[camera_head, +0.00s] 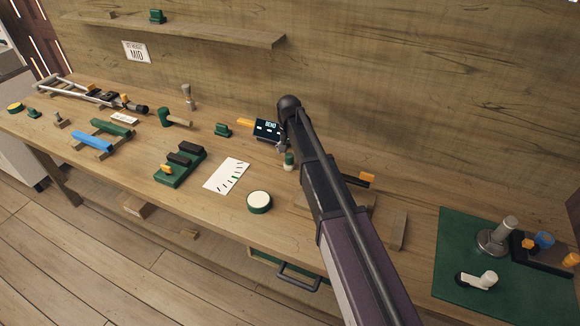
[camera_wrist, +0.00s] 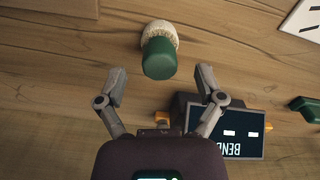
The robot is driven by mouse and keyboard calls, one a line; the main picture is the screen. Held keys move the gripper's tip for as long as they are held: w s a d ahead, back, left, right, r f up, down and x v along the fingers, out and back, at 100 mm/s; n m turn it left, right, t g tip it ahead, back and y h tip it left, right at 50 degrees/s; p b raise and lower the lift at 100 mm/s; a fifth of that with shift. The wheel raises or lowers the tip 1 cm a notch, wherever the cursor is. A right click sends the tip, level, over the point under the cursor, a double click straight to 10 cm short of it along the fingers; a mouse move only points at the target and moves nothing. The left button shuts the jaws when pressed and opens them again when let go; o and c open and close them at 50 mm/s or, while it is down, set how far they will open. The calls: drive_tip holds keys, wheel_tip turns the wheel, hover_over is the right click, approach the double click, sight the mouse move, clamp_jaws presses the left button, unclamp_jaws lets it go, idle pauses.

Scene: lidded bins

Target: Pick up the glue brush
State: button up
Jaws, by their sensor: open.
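The glue brush, a short green handle with a pale bristly end, shows in the wrist view (camera_wrist: 158,52) on the wooden bench. In the head view it appears as a small green and white piece (camera_head: 289,161) beside my arm. My gripper (camera_wrist: 160,82) is open and empty in the wrist view. Its two fingers are spread to either side below the brush, with the green end toward the palm. The brush is apart from both fingers. In the head view my gripper (camera_head: 283,143) is partly hidden by my wrist, close to the brush.
A dark display box marked BEND (camera_wrist: 240,130) stands close to my right finger; it also shows in the head view (camera_head: 267,129). A white marked card (camera_head: 227,175) and a round green-rimmed tin (camera_head: 259,201) lie nearby. A green mat (camera_head: 455,260) with metal items is at right.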

sight(289, 165)
drive_tip(key=shift+f+b, duration=0.95)
drive_tip(key=shift+f, duration=0.3)
clamp_jaws()
